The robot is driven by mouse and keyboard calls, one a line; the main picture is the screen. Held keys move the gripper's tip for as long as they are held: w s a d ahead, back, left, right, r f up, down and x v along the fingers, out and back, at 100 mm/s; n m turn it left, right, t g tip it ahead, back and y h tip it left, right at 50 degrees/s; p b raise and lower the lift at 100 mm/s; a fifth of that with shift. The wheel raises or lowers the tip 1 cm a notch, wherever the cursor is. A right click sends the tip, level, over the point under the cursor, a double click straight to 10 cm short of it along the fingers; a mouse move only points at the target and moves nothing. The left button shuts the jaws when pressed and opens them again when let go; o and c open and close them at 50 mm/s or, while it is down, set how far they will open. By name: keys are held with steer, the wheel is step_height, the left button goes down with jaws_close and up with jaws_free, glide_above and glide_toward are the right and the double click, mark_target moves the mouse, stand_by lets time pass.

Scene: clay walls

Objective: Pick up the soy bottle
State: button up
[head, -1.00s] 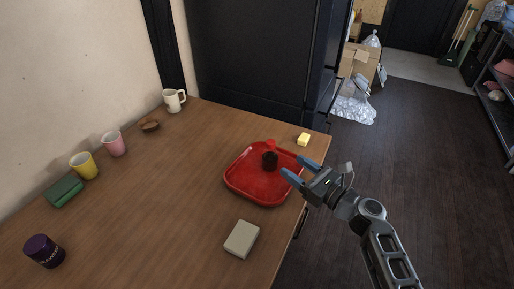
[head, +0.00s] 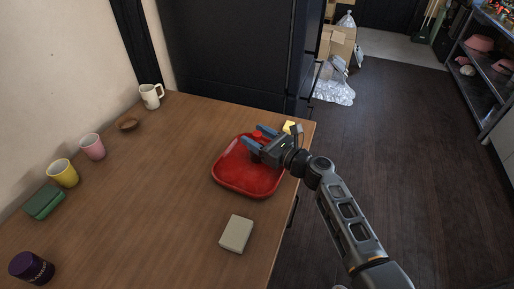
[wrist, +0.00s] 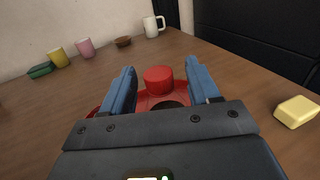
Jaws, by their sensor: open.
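The soy bottle shows in the wrist view as a red cap (wrist: 158,80) with a dark brown part (wrist: 168,104) nearer to me. It is at the red tray (head: 228,181); I cannot tell whether it is upright or lying. In the head view only a bit of its red cap (head: 257,134) shows, and my gripper hides the rest. My gripper (head: 254,138) is open over the tray's far part. In the wrist view its two blue fingers (wrist: 161,72) stand left and right of the cap, apart from it.
A yellow block (head: 288,127) lies close by the gripper, near the table's right edge. A beige box (head: 236,233) lies in front of the tray. A white mug (head: 151,96), brown bowl (head: 129,124), pink cup (head: 92,146) and yellow cup (head: 63,173) stand left. The table middle is clear.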

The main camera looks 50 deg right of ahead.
jaws_close()
stand_by(0.6)
